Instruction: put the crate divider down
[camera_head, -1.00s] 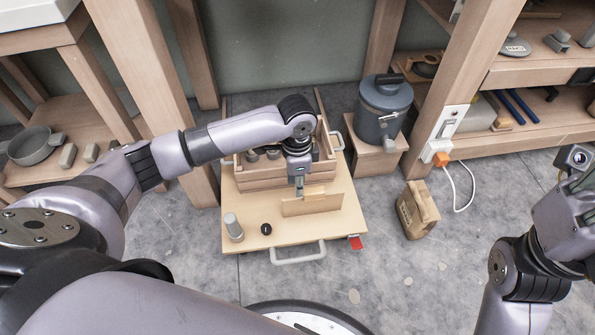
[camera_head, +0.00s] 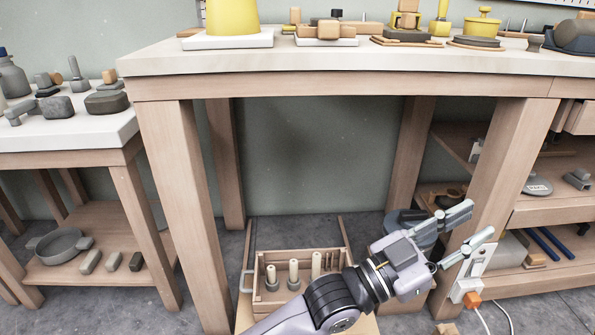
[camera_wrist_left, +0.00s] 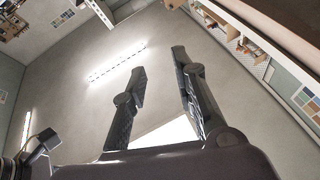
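My left gripper (camera_head: 480,221) is raised at the lower right of the head view, pointing right, with its two fingers spread and nothing between them. The left wrist view also shows its fingers (camera_wrist_left: 158,66) apart and empty, with the ceiling behind. The wooden crate (camera_head: 263,308) stands on the floor cart at the bottom middle, left of the gripper, with several upright pale cylinders on dark bases inside. My forearm hides part of its right side. The divider is not visible in either current view. My right gripper is not in view.
The workbench (camera_head: 350,85) spans above the crate, with its legs on both sides. A blue-grey canister (camera_head: 400,222) stands behind the gripper. A white socket box (camera_head: 470,278) with an orange plug is at right. A side shelf with a grey pan (camera_head: 60,245) is at left.

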